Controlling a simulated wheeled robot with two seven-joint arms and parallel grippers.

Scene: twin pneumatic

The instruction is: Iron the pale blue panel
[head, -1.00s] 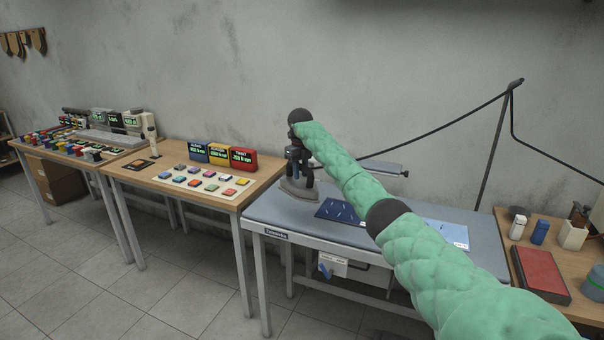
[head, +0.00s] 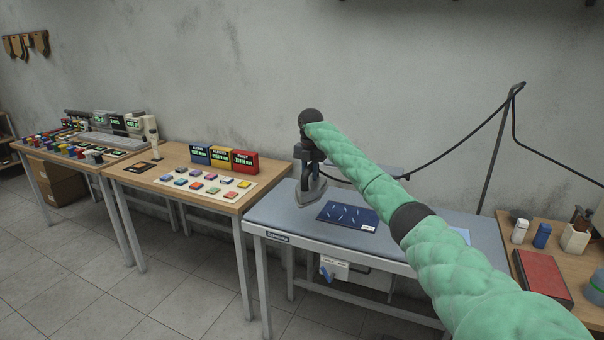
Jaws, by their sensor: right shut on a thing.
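My right gripper (head: 309,158) is at the left part of the ironing table (head: 268,212), shut on the iron (head: 309,192). The iron is dark with a grey sole, and a cable runs from it. I cannot tell whether the sole touches the table. A dark blue panel (head: 347,215) with light marks lies flat just right of the iron. The pale blue panel (head: 463,232) lies further right, mostly hidden behind my right arm; only a small edge shows. My left gripper is out of view.
The cable hangs from a bent pole (head: 493,150) at the table's back right. A side table (head: 520,222) at right holds a red book (head: 541,278) and small bottles. A wooden table (head: 160,178) at left holds coloured blocks and displays. The ironing table's front left is clear.

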